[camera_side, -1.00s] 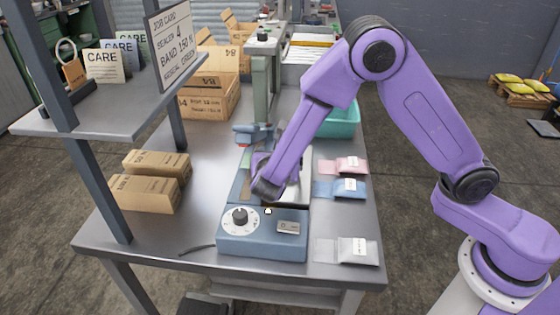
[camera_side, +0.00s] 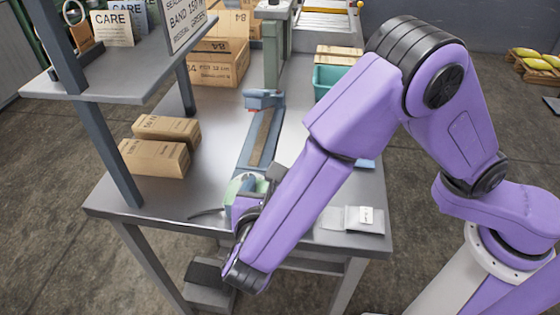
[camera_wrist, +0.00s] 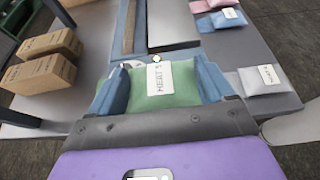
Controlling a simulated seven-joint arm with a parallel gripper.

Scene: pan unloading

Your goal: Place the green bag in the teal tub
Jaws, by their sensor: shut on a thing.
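The green bag (camera_wrist: 178,92) with a white label lies between the two blue fingers of my gripper (camera_wrist: 162,84) in the wrist view. The gripper is shut on it. In the side view, a little of the green bag (camera_side: 263,186) shows beside my gripper (camera_side: 247,186), over the near end of the blue sealer; the wrist hides the rest. I cannot tell how far the bag is above the sealer. The teal tub (camera_side: 324,82) stands at the back right of the table, partly hidden by my arm. Its inside is mostly hidden.
The blue sealer (camera_side: 255,155) lies along the table's middle. Two cardboard boxes (camera_side: 160,145) stand left beside a shelf post (camera_side: 105,165). Pink (camera_wrist: 222,20), blue (camera_wrist: 205,24) and grey (camera_wrist: 264,80) bags lie right. A shelf (camera_side: 100,78) overhangs the left side.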

